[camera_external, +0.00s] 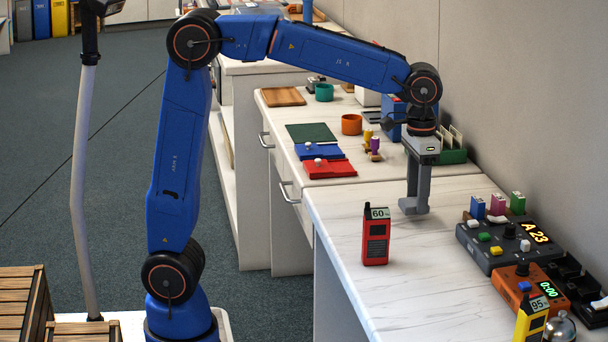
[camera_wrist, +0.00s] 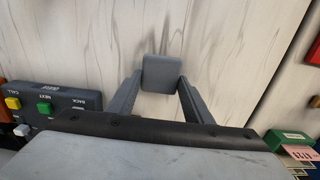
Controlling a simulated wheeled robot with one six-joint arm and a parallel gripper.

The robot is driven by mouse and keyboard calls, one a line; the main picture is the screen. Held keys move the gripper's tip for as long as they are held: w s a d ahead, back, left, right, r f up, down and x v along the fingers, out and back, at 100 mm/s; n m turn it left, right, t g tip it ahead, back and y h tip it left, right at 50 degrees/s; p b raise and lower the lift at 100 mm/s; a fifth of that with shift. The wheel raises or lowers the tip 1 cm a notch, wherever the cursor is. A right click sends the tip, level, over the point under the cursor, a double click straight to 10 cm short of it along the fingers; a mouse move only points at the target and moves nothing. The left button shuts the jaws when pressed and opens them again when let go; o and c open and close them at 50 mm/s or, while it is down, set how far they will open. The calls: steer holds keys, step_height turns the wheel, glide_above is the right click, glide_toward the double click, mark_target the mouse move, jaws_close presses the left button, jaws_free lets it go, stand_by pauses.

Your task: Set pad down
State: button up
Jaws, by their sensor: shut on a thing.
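The pad (camera_wrist: 161,73) is a plain grey rounded square in the wrist view, held between the tips of my two fingers. My gripper (camera_wrist: 160,88) is shut on it. In the outside view my gripper (camera_external: 416,190) points straight down over the pale marble-look counter (camera_external: 390,290). The grey pad (camera_external: 413,206) shows at its lower end, close above or touching the counter; I cannot tell which. A red handset (camera_external: 376,240) reading 60 stands upright to its lower left.
A dark console (camera_external: 508,243) reading A 23, an orange timer (camera_external: 530,284), a yellow handset (camera_external: 531,322) and a bell (camera_external: 559,329) line the counter's right side. Small coloured blocks (camera_external: 498,205) stand behind the console. A green rack (camera_external: 452,156) is behind my gripper. The counter's front middle is clear.

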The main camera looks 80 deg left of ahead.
steer(key=shift+f, duration=1)
steer(key=shift+f, duration=0.1)
steer(key=o, duration=1)
step_height(320, 180, up, 12)
steer(key=shift+s+a+r, duration=0.1)
steer(key=shift+r, duration=0.05)
